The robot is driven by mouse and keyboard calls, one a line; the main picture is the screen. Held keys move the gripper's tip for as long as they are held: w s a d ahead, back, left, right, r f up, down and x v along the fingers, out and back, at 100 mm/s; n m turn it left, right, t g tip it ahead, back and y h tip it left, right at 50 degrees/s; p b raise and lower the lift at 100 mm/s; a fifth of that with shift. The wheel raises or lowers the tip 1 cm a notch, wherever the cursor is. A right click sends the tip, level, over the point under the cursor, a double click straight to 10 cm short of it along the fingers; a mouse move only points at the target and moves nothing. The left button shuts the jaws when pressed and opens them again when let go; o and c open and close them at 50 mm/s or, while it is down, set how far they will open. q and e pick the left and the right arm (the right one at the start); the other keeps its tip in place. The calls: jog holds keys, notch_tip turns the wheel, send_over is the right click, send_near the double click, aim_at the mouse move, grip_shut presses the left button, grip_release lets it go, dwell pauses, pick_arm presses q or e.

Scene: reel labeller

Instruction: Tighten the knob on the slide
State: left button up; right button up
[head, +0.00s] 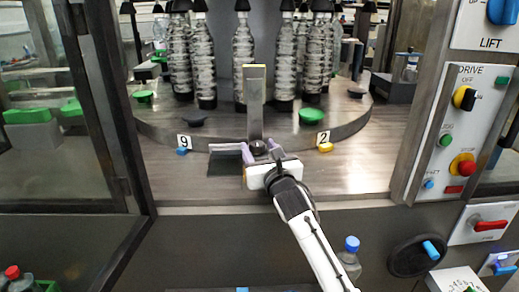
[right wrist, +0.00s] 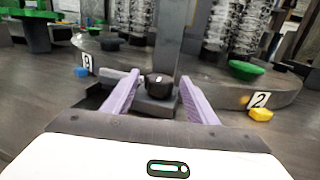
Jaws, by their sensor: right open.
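The slide shows as an upright grey metal post (head: 255,105) with a yellow top edge, standing at the front of the round platform. Its dark round knob (head: 258,147) sits low on the front of the post; in the right wrist view the knob (right wrist: 158,84) lies between the two lilac fingers. My right gripper (head: 250,150) is open, with one finger on each side of the knob. The wrist view shows a gap between the knob and each finger (right wrist: 153,95). My left gripper is in neither view.
A tag "9" (head: 184,141) with a blue piece stands left of the post, and a tag "2" (head: 323,137) with a yellow piece stands right. Bottles (head: 243,60) stand behind on the platform. A control panel (head: 455,130) bounds the right, a door frame (head: 110,100) the left.

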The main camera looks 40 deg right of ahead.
jog(key=c, duration=1)
jog(key=shift+c, duration=0.3)
jog(key=shift+a, duration=0.1)
